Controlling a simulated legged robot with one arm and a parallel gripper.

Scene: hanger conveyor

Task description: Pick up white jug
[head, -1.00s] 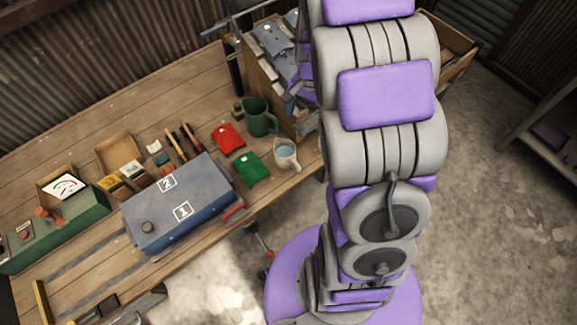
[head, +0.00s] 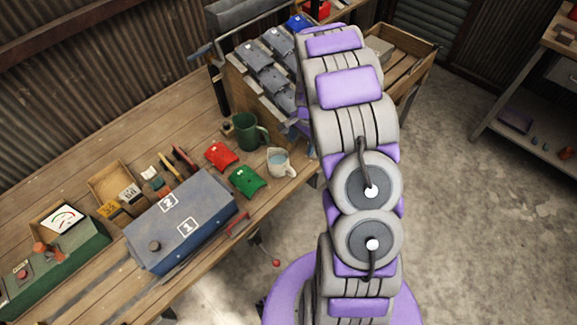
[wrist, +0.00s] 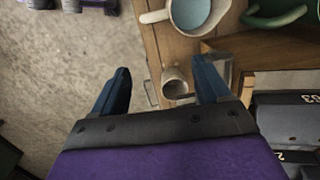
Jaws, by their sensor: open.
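The white jug (head: 280,162) stands upright on the wooden workbench near its front right edge, with bluish contents inside and its handle toward the right. In the wrist view the jug (wrist: 196,14) is at the top, cut by the frame edge, with its handle to the left. My gripper (wrist: 160,82) is open, its two dark fingers apart. The jug lies beyond the fingertips, not between them. A small round cup-like thing (wrist: 175,84) shows between the fingers, farther off.
A green mug (head: 246,132) stands behind the jug, with red (head: 221,155) and green (head: 245,181) pouches to its left. A blue box (head: 181,220) marked 1 and 2 lies farther left. A rack of grey boxes (head: 268,80) stands behind.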

